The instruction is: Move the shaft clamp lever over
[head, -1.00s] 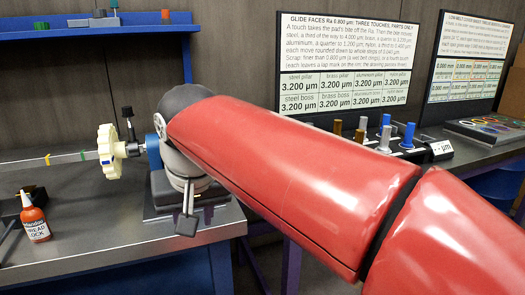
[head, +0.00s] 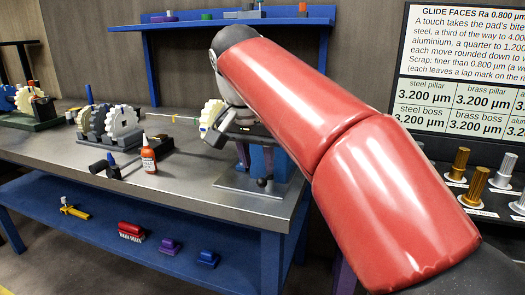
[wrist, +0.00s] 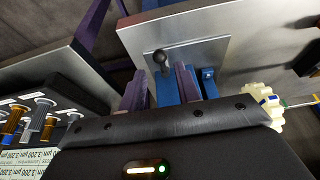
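In the wrist view, a dark lever with a rounded knob (wrist: 160,57) shows in front of a grey metal plate, beside blue fixture parts (wrist: 208,82); I take it for the shaft clamp lever. My gripper (wrist: 160,80) has two purple fingers, apart, with the lever and a blue part in line between them. I see no finger touching the lever. In the head view the knob (head: 262,182) shows low in front of the blue fixture, just below my gripper (head: 257,158). My arm hides the fixture's top.
A cream toothed wheel (head: 211,114) stands just left of my gripper. A blue shelf (head: 235,24) runs behind. Metal pillars (head: 475,186) stand at right.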

